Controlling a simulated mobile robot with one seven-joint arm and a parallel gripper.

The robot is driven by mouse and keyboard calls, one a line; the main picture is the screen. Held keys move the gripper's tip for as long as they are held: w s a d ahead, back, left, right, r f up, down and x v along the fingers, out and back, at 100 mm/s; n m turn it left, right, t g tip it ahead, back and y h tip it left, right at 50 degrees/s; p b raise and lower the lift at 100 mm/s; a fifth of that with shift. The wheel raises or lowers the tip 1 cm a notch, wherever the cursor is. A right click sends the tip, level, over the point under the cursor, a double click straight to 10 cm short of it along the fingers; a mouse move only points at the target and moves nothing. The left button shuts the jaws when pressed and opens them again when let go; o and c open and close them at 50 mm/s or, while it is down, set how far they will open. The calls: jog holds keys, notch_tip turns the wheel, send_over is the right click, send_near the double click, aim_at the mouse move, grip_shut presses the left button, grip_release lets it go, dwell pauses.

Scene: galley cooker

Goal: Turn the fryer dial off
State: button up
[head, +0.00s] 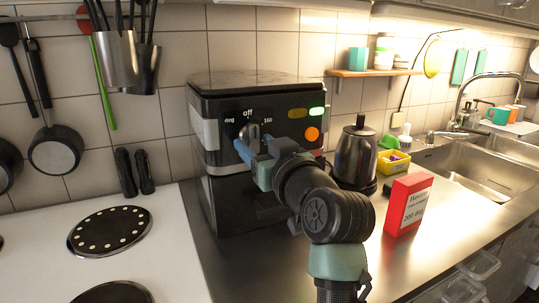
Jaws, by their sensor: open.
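The fryer (211,103) is a black and grey box on the steel counter, left of the kettle. Its front panel carries a grey dial (250,131) with "deg" to the left, "off" above and "160" to the right. The dial's pointer seems to be near upright, but its exact setting is too small to tell. My gripper (241,147) is open, its blue-grey fingers right at the dial's lower side. I cannot tell whether they touch the dial. My arm covers the lower right of the fryer front.
A black kettle (357,153) and a red box (408,204) stand right of my arm, with a yellow basket (394,166) behind. A white cooktop (165,262) lies to the left. Utensils and pans hang on the tiled wall. A wooden shelf (374,73) is above the kettle.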

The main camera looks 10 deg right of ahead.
jog(key=v, duration=1.2)
jog(key=shift+s, duration=0.25)
jog(key=shift+r, duration=0.15)
jog(key=s+a+r+m+t+h, duration=0.1)
jog(key=s+a+r+t+h, duration=0.15)
jog(key=s+r, duration=0.35)
jog(key=s+a+r+m+t+h+p, duration=0.1)
jog(key=s+a+r+m+t, duration=0.2)
jog(key=r, duration=0.5)
jog(key=s+a+r+t+h, duration=0.2)
jog(key=s+r+t, duration=0.3)
jog(key=r, duration=0.3)
notch_tip(320, 180, up, 16)
jog(key=p, duration=1.7)
jog(key=shift+w, duration=0.2)
jog(key=shift+r, duration=0.15)
